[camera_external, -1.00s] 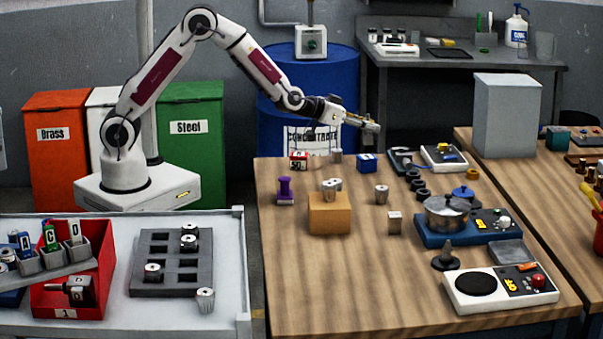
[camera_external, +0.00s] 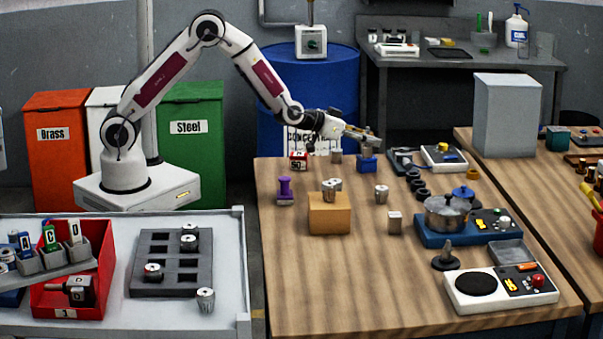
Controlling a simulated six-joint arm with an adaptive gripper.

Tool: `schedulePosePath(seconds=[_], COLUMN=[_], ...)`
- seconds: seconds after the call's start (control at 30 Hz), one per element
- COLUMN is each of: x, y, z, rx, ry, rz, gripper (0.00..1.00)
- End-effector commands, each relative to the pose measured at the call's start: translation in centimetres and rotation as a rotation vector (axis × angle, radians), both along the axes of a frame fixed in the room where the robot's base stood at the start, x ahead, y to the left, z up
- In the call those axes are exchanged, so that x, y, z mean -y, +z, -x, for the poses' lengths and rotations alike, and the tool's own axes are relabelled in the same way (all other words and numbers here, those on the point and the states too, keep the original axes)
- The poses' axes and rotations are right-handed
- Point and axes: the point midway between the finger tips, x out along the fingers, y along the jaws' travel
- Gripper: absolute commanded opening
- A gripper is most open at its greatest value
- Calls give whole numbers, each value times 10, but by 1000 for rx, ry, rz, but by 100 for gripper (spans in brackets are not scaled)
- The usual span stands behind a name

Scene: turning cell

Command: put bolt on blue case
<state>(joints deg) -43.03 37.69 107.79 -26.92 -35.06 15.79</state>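The blue case (camera_external: 367,164) is a small blue block near the back edge of the wooden table, right of the middle. My gripper (camera_external: 371,141) is just above it, its fingers overlapping the case's top in the picture. A small yellowish and grey shape shows at the fingertips, too small to tell from the fingers themselves. I cannot make out a bolt for certain, nor whether my gripper is shut on one. Whether the fingertips touch the case is also unclear.
A small metal cylinder (camera_external: 336,156) and a red-and-white block (camera_external: 298,160) stand left of the case. Black rings (camera_external: 416,182) and a device with a yellow top (camera_external: 444,157) lie to the right. A wooden block (camera_external: 329,213) bearing metal parts stands in front.

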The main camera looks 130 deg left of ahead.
Motion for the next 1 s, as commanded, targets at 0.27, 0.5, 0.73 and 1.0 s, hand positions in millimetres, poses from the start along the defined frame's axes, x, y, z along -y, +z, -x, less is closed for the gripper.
schedulePosePath(seconds=[0.27,0.5,0.73,1.0], x=[0,1,13,37], y=[1,4,10,22], z=[0,0,7,21], rx=[1,1,1,1], ry=[0,0,-1,-1], rz=[-1,-2,-1,-1], gripper=[40,40,40,40])
